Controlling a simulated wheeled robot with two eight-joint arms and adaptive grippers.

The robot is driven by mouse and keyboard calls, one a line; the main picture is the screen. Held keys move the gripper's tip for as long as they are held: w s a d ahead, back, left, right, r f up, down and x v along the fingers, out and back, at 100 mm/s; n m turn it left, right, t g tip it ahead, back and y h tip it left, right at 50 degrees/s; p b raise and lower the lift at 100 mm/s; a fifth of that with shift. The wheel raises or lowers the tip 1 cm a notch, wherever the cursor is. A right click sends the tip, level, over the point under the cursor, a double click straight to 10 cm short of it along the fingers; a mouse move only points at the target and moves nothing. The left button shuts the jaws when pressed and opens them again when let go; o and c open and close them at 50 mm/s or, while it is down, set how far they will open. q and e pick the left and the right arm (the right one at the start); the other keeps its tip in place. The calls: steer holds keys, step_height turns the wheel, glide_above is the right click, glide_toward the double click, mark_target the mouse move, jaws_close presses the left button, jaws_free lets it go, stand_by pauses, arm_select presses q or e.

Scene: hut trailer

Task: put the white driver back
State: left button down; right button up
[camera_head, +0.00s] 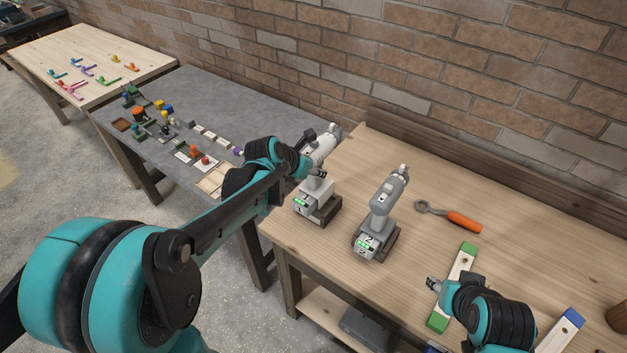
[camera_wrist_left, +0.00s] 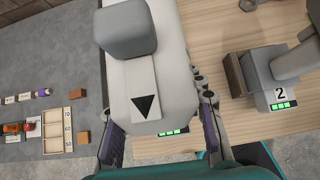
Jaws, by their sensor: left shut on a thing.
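The white driver (camera_head: 325,146) stands upright at the left end of the wooden bench, its base with green lights at a dark brown dock (camera_head: 328,213). I cannot tell whether it rests fully in the dock. My left gripper (camera_head: 317,173) is shut around the driver's body. In the left wrist view the white driver (camera_wrist_left: 160,75), with a black triangle on it, lies between the two fingers (camera_wrist_left: 163,133). My right gripper (camera_head: 433,284) is low over the bench, beside a green-ended white bar; its opening is too small to tell.
A grey driver (camera_head: 385,197) marked 2 stands in its own dock just right. An orange-handled tool (camera_head: 462,222), a green-ended bar (camera_head: 464,260) and a blue-ended bar (camera_head: 562,330) lie farther right. A grey table (camera_head: 240,103) with small items stands left. The brick wall (camera_head: 400,60) is behind.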

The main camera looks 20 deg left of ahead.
mark_target(311, 178)
arm_select(q)
steer(key=shift+f+b, duration=0.65)
steer(key=shift+f, duration=1.3)
steer(key=c, duration=1)
jaws_free()
steer(key=shift+o, duration=0.2)
